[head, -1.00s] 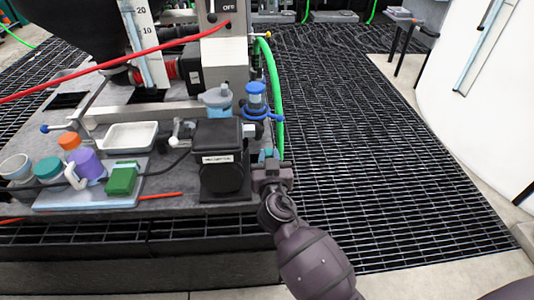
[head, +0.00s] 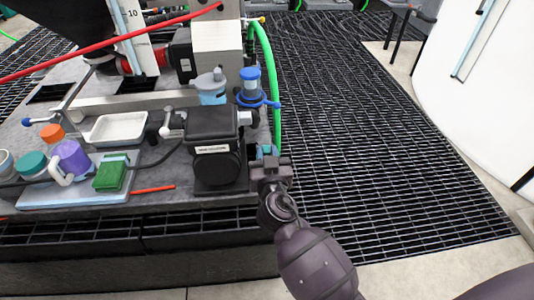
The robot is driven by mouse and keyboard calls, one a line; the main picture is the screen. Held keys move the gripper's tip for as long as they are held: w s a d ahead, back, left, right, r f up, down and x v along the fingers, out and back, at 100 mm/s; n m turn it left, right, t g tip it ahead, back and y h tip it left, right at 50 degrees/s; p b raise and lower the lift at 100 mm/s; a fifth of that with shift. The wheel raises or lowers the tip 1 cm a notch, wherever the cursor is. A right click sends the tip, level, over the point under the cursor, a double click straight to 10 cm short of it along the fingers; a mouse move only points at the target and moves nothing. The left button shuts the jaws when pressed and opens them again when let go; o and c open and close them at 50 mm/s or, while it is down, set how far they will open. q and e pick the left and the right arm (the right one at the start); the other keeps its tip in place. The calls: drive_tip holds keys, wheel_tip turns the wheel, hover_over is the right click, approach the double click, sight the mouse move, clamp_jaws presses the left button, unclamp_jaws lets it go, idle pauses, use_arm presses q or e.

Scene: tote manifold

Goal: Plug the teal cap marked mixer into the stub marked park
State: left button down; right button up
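My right gripper (head: 270,163) is at the right edge of the grey bench, just right of the black boxy unit. A small teal piece (head: 267,150), perhaps the teal cap, shows at its fingertips. The fingers hide much of it, and I cannot tell whether they grip it or only sit around or beside it. No mixer or park marking is readable, and I cannot make out the park stub. My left gripper is out of view.
The black unit (head: 214,150) has an unreadable white label. Behind it stand a blue-capped fitting (head: 250,84) and a pale blue jar (head: 211,90). A green hose (head: 273,85) runs along the bench's right edge. Left are a white tray (head: 118,128) and several jars. Grating lies right.

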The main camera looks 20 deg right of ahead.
drive_tip(key=o, duration=0.5)
drive_tip(key=shift+c, duration=0.2)
drive_tip(key=shift+s+a, duration=0.1)
drive_tip(key=shift+s, duration=0.35)
use_arm(q)
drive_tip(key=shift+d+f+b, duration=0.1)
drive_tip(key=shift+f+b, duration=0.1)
drive_tip(key=shift+b, duration=0.45)
use_arm(e)
drive_tip(key=v, duration=1)
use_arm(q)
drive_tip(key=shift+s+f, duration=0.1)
